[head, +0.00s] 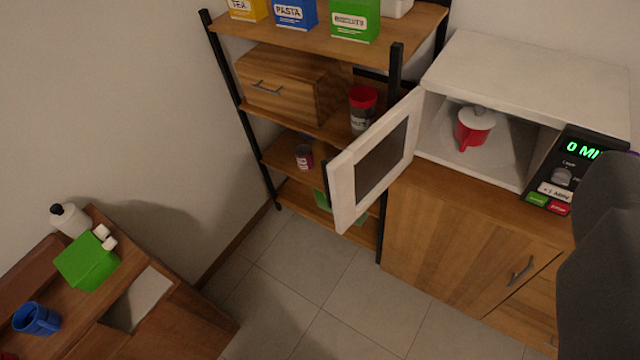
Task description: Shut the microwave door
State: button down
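The white microwave (540,80) stands on a wooden cabinet at the right. Its door (378,160) is wide open, hinged at the left side of the opening and swung out toward the shelf. The door has a dark window. A red pot with a white lid (474,128) is inside the microwave. The control panel (570,170) shows green digits. A dark grey part of my arm or gripper (610,260) fills the lower right edge and covers part of the panel and cabinet. No fingertips can be made out, and nothing of mine touches the door.
A shelf rack (397,65) with boxes, a wooden drawer box (285,85) and jars stands left of the microwave, behind the door. A low wooden desk (190,315) with a green box (87,262) and blue mug (36,319) is at lower left. The tiled floor (320,290) between is clear.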

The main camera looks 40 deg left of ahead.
aim_at(354, 179)
jog(key=u, duration=0.1)
jog(key=i, duration=1)
jog(key=z, duration=0.1)
